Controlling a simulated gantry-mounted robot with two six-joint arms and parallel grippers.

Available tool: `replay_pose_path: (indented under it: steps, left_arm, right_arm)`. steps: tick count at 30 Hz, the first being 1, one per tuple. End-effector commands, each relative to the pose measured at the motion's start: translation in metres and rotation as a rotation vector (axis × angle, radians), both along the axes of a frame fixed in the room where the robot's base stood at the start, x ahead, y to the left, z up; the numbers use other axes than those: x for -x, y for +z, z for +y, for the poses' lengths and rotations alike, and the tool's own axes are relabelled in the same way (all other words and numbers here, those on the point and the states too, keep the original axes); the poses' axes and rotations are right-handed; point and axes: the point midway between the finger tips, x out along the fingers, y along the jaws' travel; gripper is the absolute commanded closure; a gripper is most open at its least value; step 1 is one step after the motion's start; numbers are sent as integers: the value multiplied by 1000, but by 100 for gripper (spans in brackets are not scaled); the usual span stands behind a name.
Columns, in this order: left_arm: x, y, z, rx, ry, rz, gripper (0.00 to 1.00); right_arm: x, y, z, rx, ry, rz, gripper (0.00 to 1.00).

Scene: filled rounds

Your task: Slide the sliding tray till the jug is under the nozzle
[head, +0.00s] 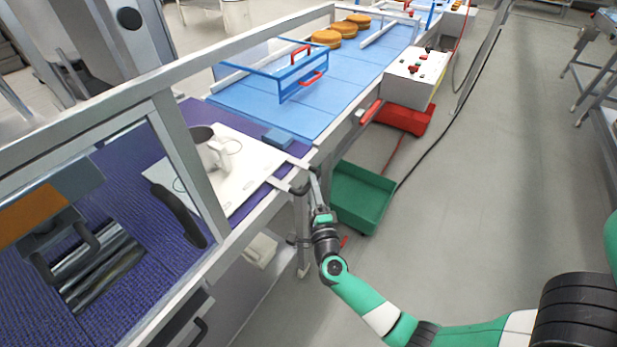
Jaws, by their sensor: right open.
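My right gripper (308,186) is at that edge, at the outer end of these bars. It is open; whether a finger touches the bar I cannot tell. My left gripper is not in view. I cannot make out the nozzle; the frame and machine at the left hide part of that area.
A metal guard frame (110,112) with a black handle (178,215) crosses the left side. A blue conveyor (262,104) with a blue-and-red gate (300,75) runs behind the tray. A green bin (362,195) and red bin (405,119) stand beside the table.

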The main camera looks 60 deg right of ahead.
Motion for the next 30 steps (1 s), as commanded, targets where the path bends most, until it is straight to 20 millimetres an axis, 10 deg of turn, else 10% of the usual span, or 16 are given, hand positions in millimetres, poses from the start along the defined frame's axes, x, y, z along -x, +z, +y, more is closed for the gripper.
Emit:
replay_pose_path:
  steps: [17,26,30]
  left_arm:
    - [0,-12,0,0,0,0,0]
    - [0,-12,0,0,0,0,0]
    - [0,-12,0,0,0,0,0]
  right_arm:
    - [-30,6,-40,-1,1,1,48]
    - [-30,7,-40,1,1,-1,99]
    - [-30,8,-40,3,0,-2,100]
